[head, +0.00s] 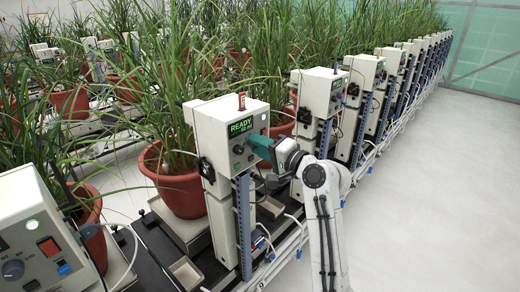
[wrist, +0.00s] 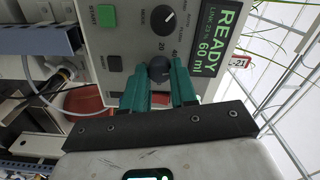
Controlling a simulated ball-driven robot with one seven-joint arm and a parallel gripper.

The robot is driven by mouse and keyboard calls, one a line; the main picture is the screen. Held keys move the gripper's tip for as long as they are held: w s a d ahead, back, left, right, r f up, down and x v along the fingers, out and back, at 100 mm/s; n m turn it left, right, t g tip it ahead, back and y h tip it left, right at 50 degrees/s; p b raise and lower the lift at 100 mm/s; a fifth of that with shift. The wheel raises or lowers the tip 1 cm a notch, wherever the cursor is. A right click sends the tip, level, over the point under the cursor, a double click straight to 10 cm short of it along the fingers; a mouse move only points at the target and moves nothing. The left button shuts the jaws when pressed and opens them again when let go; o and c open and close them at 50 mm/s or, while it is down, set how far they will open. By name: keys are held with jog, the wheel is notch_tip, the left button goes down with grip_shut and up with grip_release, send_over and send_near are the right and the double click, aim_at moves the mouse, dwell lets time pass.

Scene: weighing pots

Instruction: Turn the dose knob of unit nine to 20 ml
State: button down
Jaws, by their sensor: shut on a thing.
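The unit (head: 222,158) with the lit green READY display (head: 241,126) stands at the middle of the head view. In the wrist view the display (wrist: 213,42) reads READY, with 60 ml below. The dark round dose knob (wrist: 159,67) sits between the tips of my green fingers. The knob's pointer is hard to make out.
A MODE knob (wrist: 163,20) and a green START button (wrist: 105,15) are close by on the same panel. A potted plant (head: 178,188) stands behind the unit. Another unit (head: 40,245) is at near left; a row recedes right. The pale floor (head: 440,190) at right is clear.

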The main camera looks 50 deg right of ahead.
jog(key=shift+f+n+b, duration=0.15)
jog(key=shift+n+b, duration=4.3)
jog(key=shift+n, duration=3.15)
jog(key=c, duration=0.9)
grip_release()
jog(key=s, duration=0.5)
jog(key=s+b, duration=0.1)
jog(key=s, duration=0.5)
jog(key=shift+d, duration=0.2)
jog(key=shift+w, duration=0.1)
